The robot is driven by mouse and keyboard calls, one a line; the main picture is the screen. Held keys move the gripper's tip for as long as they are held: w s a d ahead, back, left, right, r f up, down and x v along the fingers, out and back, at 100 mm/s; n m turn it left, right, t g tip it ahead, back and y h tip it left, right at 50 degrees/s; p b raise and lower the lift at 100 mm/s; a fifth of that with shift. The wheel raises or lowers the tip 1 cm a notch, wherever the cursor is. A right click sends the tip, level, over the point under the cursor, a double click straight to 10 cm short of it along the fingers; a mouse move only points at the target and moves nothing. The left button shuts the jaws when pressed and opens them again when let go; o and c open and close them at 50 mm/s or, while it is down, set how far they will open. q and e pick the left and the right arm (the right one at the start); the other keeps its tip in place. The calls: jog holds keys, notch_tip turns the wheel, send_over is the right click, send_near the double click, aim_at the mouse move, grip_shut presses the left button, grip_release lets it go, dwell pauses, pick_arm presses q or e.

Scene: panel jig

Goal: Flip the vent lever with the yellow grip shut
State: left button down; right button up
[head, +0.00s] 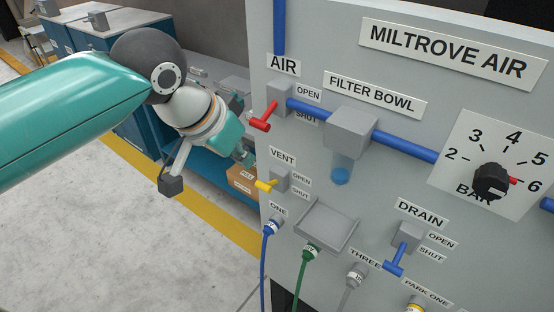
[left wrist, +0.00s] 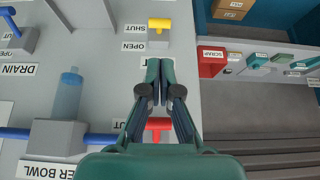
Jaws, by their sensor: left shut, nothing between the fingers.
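The vent lever with the yellow grip (head: 265,185) sits on a small grey block on the panel, under the VENT label. Its grip lies on the lower side of the block, nearer the SHUT label. In the left wrist view, which is upside down, the yellow grip (left wrist: 160,24) is level with SHUT. My left gripper (head: 246,160) is just above and left of the grip in the head view. In the wrist view its fingertips (left wrist: 159,64) are together, empty and apart from the lever. My right gripper is not in view.
The red AIR lever (head: 262,119) is above the vent lever and shows behind my fingers in the wrist view. The filter bowl (head: 352,130), a grey tray (head: 326,226), the blue DRAIN lever (head: 396,260) and hoses are nearby. A bench with bins stands beyond the panel.

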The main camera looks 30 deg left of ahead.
pick_arm(q)
send_near(269, 183)
jog(key=x, duration=0.5)
jog(key=shift+w+a+f, duration=0.1)
jog(key=shift+w+f, duration=0.1)
dwell(0.4)
